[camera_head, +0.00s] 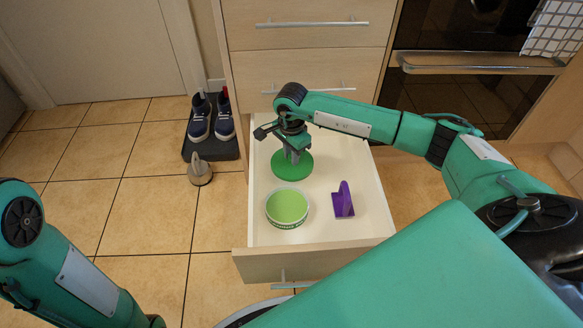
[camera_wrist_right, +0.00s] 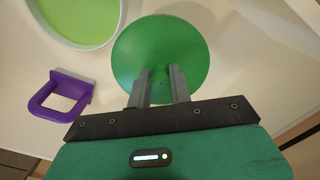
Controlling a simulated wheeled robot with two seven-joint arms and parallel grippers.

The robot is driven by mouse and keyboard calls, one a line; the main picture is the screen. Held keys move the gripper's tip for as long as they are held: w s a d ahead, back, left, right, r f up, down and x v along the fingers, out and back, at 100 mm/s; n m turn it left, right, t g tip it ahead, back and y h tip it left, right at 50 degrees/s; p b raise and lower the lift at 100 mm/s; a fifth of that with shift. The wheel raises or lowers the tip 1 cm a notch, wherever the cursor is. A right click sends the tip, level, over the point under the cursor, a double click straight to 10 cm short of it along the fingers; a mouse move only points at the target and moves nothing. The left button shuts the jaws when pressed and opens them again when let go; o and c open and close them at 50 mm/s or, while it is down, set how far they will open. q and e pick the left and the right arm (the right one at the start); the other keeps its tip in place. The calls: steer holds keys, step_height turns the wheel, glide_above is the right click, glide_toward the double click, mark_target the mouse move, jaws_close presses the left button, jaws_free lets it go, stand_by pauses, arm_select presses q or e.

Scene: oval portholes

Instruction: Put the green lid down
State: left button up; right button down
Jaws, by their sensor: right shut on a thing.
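The green lid (camera_head: 291,165) is a round disc inside the open drawer, behind the bowl. It also shows in the right wrist view (camera_wrist_right: 160,48). My right gripper (camera_head: 294,154) is over the lid with its fingers shut on it, at the lid's middle. The part between the fingertips is mostly hidden. I cannot tell whether the lid touches the drawer floor. Of my left arm, only links show at the lower left; its gripper is out of view.
The open drawer (camera_head: 262,235) also holds a light green bowl (camera_head: 288,207) and a purple bracket-like thing (camera_head: 343,201). Free white floor shows at the drawer's right and front. Shoes (camera_head: 212,119) on a dark mat and a small grey-brown object (camera_head: 200,173) stand on the tiles at left.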

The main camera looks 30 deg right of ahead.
step_height(320, 180, down, 4)
steer(key=shift+f+b, duration=0.2)
steer(key=shift+b, duration=1)
steer(key=shift+r, duration=0.1)
steer(key=c, duration=1.3)
jaws_free()
